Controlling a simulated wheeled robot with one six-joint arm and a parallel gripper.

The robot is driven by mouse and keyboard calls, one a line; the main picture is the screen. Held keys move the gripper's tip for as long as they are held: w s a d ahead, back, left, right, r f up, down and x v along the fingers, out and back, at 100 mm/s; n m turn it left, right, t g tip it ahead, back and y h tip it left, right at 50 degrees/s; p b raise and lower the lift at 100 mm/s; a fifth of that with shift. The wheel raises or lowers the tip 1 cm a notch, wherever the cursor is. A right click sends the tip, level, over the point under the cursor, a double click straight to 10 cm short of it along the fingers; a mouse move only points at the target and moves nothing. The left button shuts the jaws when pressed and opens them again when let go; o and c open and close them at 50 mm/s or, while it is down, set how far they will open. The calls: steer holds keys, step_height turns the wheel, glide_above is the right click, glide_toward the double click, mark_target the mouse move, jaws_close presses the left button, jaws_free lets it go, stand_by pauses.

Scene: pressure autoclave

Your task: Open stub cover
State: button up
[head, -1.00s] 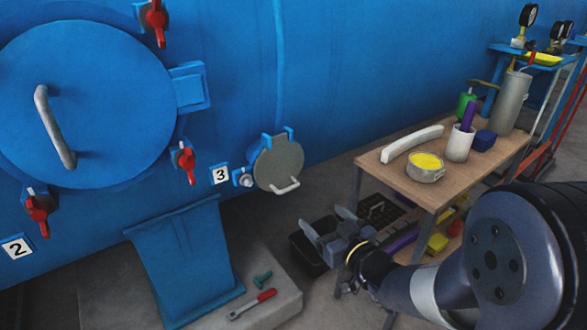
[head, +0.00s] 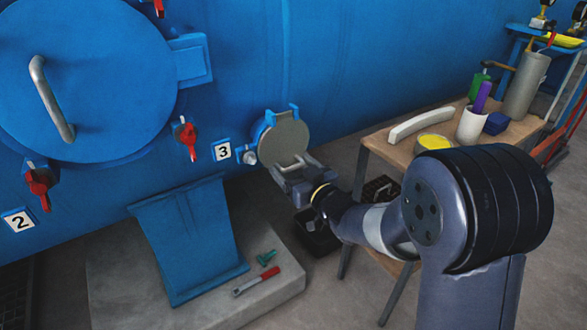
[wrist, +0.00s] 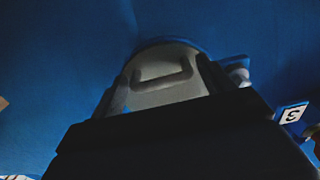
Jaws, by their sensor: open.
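The stub cover (head: 284,138) is a round grey disc, closed against a short blue stub on the vessel wall, beside label 3. It also shows in the wrist view (wrist: 160,98). Its grey bar handle (wrist: 163,72) shows there between my two fingers; in the head view it is partly hidden by my gripper. My gripper (head: 291,169) is open in front of the lower part of the cover. In the wrist view its fingers stand left and right of the handle, with a gap on each side. Whether the fingertips touch the cover I cannot tell.
A small pale bolt or knob (head: 250,157) sits at the cover's left side. A red-handled valve (head: 189,140) and the big blue door (head: 85,85) are further left. A wooden table (head: 398,150) with several items stands at right. A red-handled tool (head: 256,281) lies on the plinth.

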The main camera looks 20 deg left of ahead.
steer(key=shift+a, duration=0.1)
steer(key=shift+c, duration=0.4)
steer(key=c, duration=1.1)
